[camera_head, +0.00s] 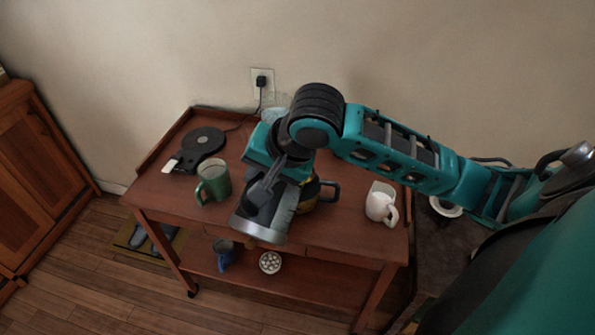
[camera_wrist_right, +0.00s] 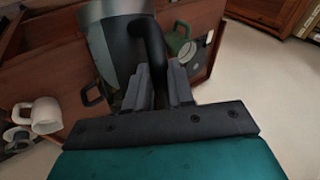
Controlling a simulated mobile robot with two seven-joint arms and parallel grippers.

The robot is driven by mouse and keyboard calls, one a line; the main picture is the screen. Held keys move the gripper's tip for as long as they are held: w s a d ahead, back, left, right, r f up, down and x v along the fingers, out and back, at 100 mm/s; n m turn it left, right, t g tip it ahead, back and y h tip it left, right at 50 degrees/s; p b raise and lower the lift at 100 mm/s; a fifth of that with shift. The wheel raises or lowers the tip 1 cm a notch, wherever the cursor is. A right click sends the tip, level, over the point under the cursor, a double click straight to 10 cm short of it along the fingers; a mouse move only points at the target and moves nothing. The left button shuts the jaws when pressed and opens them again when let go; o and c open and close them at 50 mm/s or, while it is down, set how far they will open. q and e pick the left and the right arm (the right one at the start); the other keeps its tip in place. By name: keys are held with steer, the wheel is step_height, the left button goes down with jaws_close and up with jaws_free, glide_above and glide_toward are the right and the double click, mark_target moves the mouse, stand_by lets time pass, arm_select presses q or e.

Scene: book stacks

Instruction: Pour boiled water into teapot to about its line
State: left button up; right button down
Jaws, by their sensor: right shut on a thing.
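My right gripper (camera_head: 270,188) is shut on the black handle (camera_wrist_right: 150,48) of a steel kettle (camera_head: 262,224). The kettle is held over the front middle of the wooden cart, and its steel body also shows in the right wrist view (camera_wrist_right: 110,42). A dark teapot with a yellowish band (camera_head: 309,194) stands just behind and right of the kettle, partly hidden by it and the gripper. Its handle points right and shows in the right wrist view (camera_wrist_right: 92,95). I cannot see its line, the water, or any stream. My left gripper is out of view.
A green mug (camera_head: 213,184) stands left of the kettle, and a white jug (camera_head: 380,204) stands right of the teapot. A black round kettle base (camera_head: 203,140) is at back left, its cord running to a wall outlet (camera_head: 262,82). A blue mug (camera_head: 227,253) is on the lower shelf.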

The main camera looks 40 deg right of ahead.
steer(key=shift+w+d+r, duration=0.1)
steer(key=shift+r, duration=0.2)
steer(key=shift+w+d+r+y, duration=0.2)
steer(key=shift+d+r+y, duration=0.1)
steer(key=shift+d+r, duration=0.15)
stand_by(1.8)
steer(key=shift+a, duration=0.1)
